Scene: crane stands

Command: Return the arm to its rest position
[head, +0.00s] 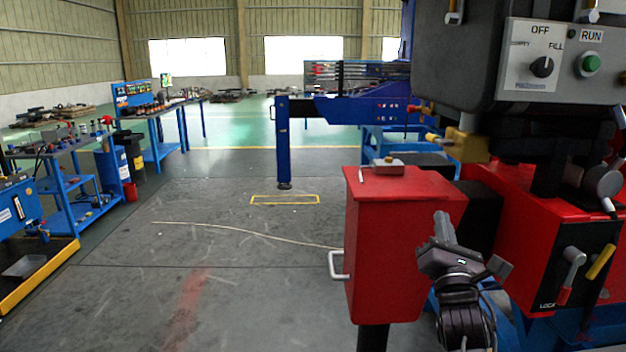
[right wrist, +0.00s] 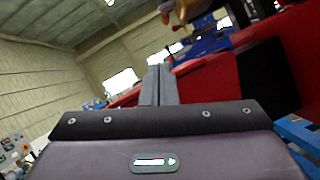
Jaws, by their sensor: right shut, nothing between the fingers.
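My right gripper (head: 444,228) is in the lower right of the head view, pointing up in front of a red box (head: 390,240) on a dark post. Its fingers are together and hold nothing. In the right wrist view the two shut fingers (right wrist: 159,86) stand upright at the middle, with red machine surfaces behind and to the right. I cannot tell from these views whether the gripper touches the red box. My left gripper is not in view.
A control panel (head: 546,56) with a knob and green button hangs at upper right. A red machine body (head: 530,225) with levers stands right of my gripper. A blue post (head: 283,145) stands mid-floor. Benches (head: 70,190) line the left. The floor (head: 250,290) at centre left is mostly clear.

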